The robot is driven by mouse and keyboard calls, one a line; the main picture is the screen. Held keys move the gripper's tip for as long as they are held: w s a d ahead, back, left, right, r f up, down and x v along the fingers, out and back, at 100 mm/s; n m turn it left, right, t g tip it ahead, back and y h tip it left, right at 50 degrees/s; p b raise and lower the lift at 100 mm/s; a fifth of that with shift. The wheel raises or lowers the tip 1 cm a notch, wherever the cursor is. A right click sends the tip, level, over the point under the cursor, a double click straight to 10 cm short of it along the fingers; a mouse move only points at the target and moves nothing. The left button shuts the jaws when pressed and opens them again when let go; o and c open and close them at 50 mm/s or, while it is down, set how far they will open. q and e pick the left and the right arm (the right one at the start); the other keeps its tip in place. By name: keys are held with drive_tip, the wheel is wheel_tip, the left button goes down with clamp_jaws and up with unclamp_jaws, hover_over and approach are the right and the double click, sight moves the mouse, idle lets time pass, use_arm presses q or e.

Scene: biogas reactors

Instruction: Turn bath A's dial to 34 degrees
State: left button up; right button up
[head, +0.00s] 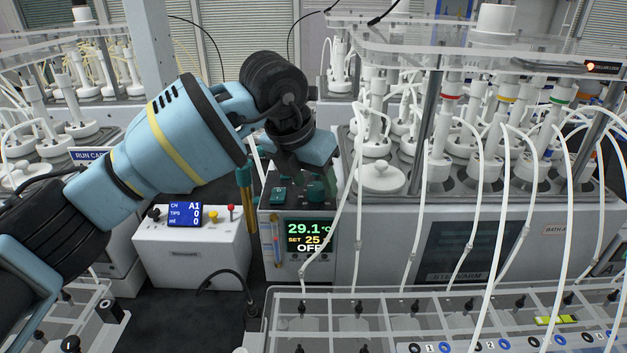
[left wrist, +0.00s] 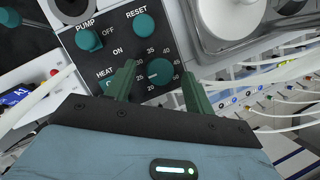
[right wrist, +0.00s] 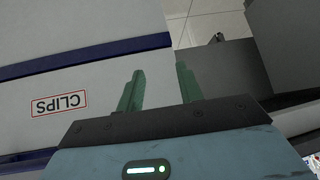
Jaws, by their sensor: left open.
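Bath A's control panel shows below my left gripper (head: 303,172) in the head view. Its display (head: 308,236) reads 29.1 °C, SET 25, OFF. My right gripper (right wrist: 160,82) is open and empty in the right wrist view.
Reactors (head: 440,160) and thin white tubes crowd the right. A clear rack (head: 400,295) lies in front.

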use_arm(q)
drive_tip(key=shift+w+d+f, duration=0.1)
drive_tip(key=shift+w+f, duration=0.05)
drive_tip(key=shift+f, duration=0.2)
drive_tip(key=shift+c, duration=0.4)
drive_tip(key=c, duration=0.9)
